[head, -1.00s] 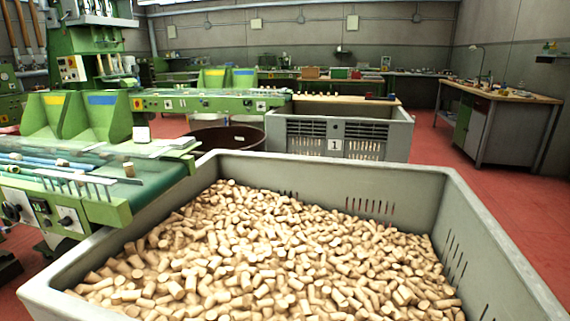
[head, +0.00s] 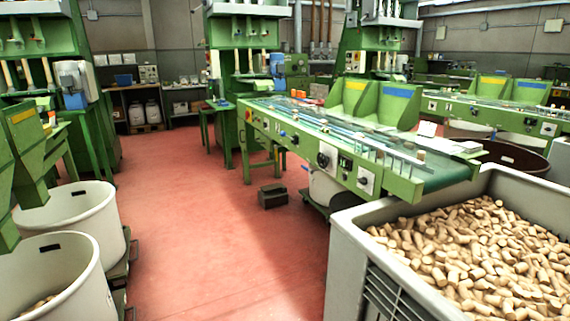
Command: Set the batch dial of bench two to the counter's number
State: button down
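A long green sorting bench (head: 290,142) with a dark belt runs across the middle of the head view. Its front panel carries a black dial on a white plate (head: 323,159) and a second black dial on a white plate (head: 365,182) nearer its right end. Between them is a small dark panel (head: 345,165); I cannot read any number on it. Another green bench (head: 470,108) stands behind at the right, with a small dial plate (head: 548,129). No bench number is legible, so I cannot tell which is bench two. My gripper is not in view.
A grey crate full of corks (head: 345,245) blocks the lower right. White tubs (head: 65,275) stand at the left. A small black box (head: 272,196) lies on the red floor (head: 215,225), which is open between the tubs and the bench. A brown tub (head: 515,160) stands behind the crate.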

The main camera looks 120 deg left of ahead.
aim_at(363, 180)
jog(key=u, duration=3.95)
jog(key=i, duration=0.5)
jog(key=u, duration=0.1)
jog(key=k, duration=1.1)
jog(key=u, duration=0.35)
jog(key=i, duration=0.6)
jog(key=u, duration=0.3)
